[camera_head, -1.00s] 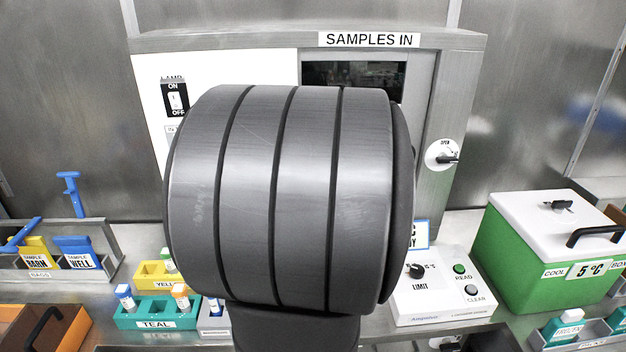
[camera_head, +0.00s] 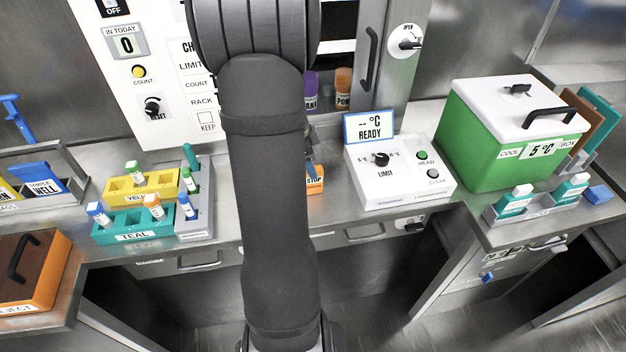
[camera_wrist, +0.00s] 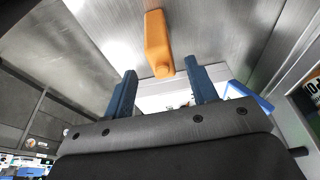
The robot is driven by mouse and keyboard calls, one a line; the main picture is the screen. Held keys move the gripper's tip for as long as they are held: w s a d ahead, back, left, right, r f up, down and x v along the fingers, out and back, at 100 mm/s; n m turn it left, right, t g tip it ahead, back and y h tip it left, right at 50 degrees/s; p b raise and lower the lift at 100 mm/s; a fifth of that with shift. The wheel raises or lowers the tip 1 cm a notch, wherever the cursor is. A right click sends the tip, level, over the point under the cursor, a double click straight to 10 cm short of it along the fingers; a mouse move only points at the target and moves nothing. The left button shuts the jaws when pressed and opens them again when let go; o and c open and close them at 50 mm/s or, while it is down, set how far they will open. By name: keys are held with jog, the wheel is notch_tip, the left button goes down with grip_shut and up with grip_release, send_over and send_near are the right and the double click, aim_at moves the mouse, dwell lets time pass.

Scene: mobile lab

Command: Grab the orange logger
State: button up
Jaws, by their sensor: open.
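In the wrist view an orange block (camera_wrist: 158,45), apparently the orange logger, lies against a bare metal surface. It is just beyond my fingertips, roughly in line with the gap between them. My gripper (camera_wrist: 163,82) is open, its two dark blue fingers apart with nothing between them. In the head view an orange piece (camera_head: 315,184) lettered "STOP" shows at the right edge of my arm, on the counter left of the white limit box. It may be the same thing; my arm hides most of it. One blue finger shows just above it.
The white limit box (camera_head: 398,178) and green cool box (camera_head: 500,150) stand to the right. Yellow (camera_head: 128,192) and teal (camera_head: 128,225) racks with several vials stand left, beside a grey rack (camera_head: 196,215). Purple (camera_head: 311,92) and brown (camera_head: 343,90) containers stand in the cabinet opening.

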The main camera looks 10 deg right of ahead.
jog(key=shift+x, duration=2.85)
jog(key=shift+w, duration=0.1)
jog(key=c, duration=1.1)
